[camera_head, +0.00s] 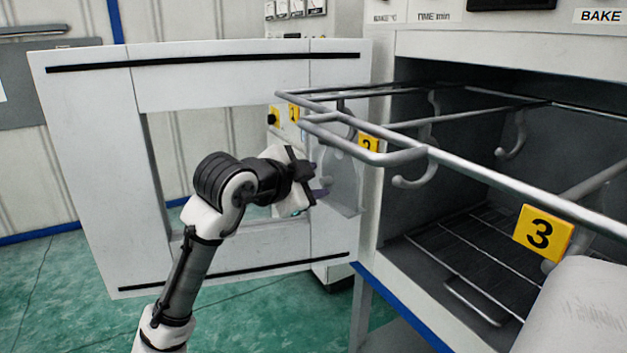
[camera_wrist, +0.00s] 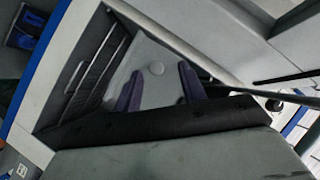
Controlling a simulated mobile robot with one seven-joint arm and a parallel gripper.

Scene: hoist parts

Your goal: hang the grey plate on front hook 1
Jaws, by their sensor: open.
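The grey plate (camera_head: 343,182) is upright below the front end of the rack, between the labels 1 (camera_head: 294,113) and 2 (camera_head: 368,144). Its narrow top reaches up behind the rails and appears to hang at front hook 1, though the hook contact is hidden. My gripper (camera_head: 319,180) is just left of the plate, its purple fingers open. In the wrist view the fingers (camera_wrist: 160,88) are apart, with the pale plate (camera_wrist: 156,58) in front of and between them. I cannot tell whether they touch it.
The grey rack (camera_head: 470,165) juts out of the open oven (camera_head: 560,130), with empty hooks further right and a label 3 (camera_head: 542,233). The white oven door (camera_head: 90,170) stands open behind my arm. Green floor (camera_head: 270,320) lies clear below.

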